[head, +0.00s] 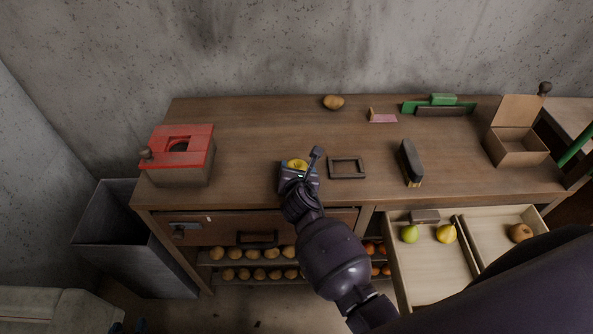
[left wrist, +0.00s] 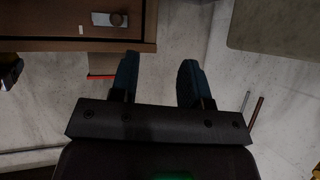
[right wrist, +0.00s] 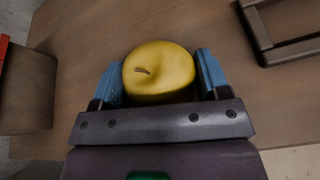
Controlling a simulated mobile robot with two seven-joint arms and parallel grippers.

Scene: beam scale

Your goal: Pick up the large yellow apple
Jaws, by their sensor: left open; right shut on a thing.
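The large yellow apple (right wrist: 160,70) sits between the blue fingers of my right gripper (right wrist: 160,78), stem facing the camera. The gripper is shut on it. In the head view the apple (head: 297,165) shows as a yellow patch in my right gripper (head: 299,172), over the front middle of the wooden worktop (head: 250,130). I cannot tell whether it touches the wood. My left gripper (left wrist: 158,85) is open and empty in the left wrist view, over the floor in front of a drawer front (left wrist: 60,18).
A dark frame (head: 347,168) and a brush (head: 410,162) lie right of the apple. A red-topped box (head: 181,155) stands left, a cardboard box (head: 516,146) right. An open drawer (head: 424,275) holds green and yellow fruit. A potato (head: 333,102) lies at the back.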

